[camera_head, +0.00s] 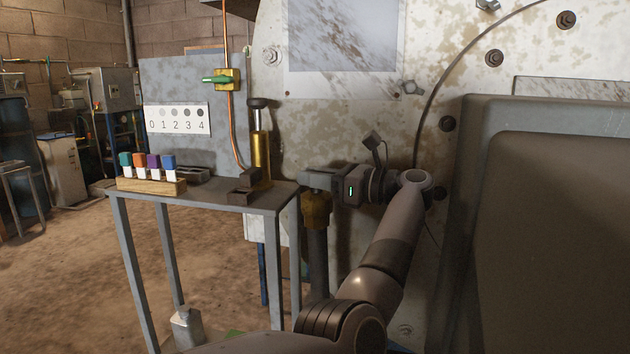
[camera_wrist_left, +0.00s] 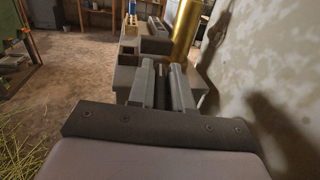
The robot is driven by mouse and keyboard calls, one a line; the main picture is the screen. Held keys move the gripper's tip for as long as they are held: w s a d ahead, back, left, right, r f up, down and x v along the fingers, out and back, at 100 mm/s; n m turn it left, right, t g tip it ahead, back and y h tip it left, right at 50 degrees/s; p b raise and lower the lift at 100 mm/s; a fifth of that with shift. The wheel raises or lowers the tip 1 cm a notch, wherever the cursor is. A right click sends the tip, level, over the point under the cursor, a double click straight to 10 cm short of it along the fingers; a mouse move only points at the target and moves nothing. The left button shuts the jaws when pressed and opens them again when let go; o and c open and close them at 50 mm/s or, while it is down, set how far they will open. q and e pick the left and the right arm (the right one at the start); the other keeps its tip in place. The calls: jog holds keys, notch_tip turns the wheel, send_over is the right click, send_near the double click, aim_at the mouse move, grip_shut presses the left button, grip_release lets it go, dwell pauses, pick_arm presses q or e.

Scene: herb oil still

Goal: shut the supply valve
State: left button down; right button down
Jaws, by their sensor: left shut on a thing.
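My left gripper (camera_head: 318,181) is shut at the top of a brass valve body (camera_head: 316,212) on a thick dark upright pipe (camera_head: 318,262), beside the still's wall. In the left wrist view my left gripper (camera_wrist_left: 168,84) has its two fingers close together, with a dark narrow bar between them. This looks like the valve's handle, mostly hidden by the fingers. I take this as the supply valve. Another valve, with a green handle (camera_head: 213,80) lying level, sits higher up on a thin orange pipe (camera_head: 229,42). My right gripper is out of view.
A small grey metal table (camera_head: 235,200) stands just left of the gripper. It bears a wooden block (camera_head: 150,187) with coloured-cap vials and a gold cylinder (camera_head: 261,157). A 0–4 colour card (camera_head: 178,120) hangs behind. A large grey box-like body (camera_head: 540,230) is on the right.

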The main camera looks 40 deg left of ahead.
pick_arm(q)
jog(key=shift+f+n+g+h, duration=0.1)
jog(key=shift+n+g+h, duration=0.2)
jog(key=shift+n+g, duration=0.35)
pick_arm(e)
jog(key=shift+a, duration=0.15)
pick_arm(q)
jog(key=c, duration=1.1)
grip_release()
jog(key=shift+r, duration=0.55)
jog(key=shift+r+p, duration=4.05)
jog(key=shift+r, duration=5.45)
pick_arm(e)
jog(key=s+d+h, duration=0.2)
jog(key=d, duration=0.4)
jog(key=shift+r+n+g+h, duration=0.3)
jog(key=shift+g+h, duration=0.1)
